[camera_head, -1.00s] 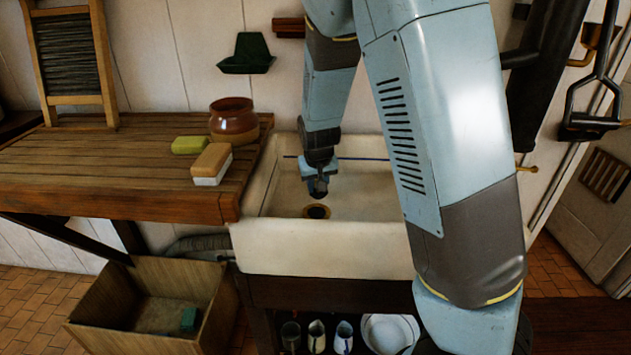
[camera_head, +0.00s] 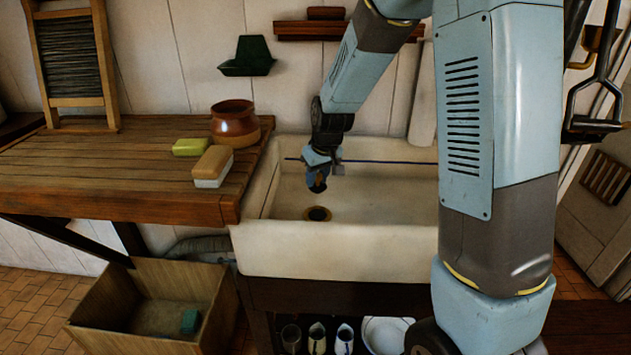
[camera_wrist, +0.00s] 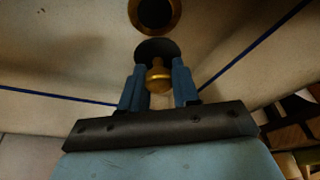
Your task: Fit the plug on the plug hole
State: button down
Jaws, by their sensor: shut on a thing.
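The plug hole (camera_head: 317,213) is a dark opening with a brass rim in the floor of the white sink (camera_head: 330,245). It also shows at the top of the wrist view (camera_wrist: 155,12). My gripper (camera_head: 317,178) is inside the sink area, above and slightly behind the plug hole. In the wrist view my gripper (camera_wrist: 158,85) has its blue fingers shut on the brass knob of the plug (camera_wrist: 158,76). The plug's dark disc lies beyond the knob, towards the hole. The plug is apart from the hole in that picture, just below it.
A slatted wooden counter (camera_head: 110,200) adjoins the sink on the left, with a brown pot (camera_head: 235,125), a sponge or brush (camera_head: 212,167) and green soap (camera_head: 189,147). A wooden box (camera_head: 140,300) stands below. Jugs (camera_head: 317,338) stand under the sink.

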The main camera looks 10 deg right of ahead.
jog(key=shift+r, duration=0.3)
jog(key=shift+f, duration=4.65)
jog(key=shift+f, duration=0.65)
jog(key=c, duration=0.8)
grip_release()
jog(key=shift+o, duration=0.2)
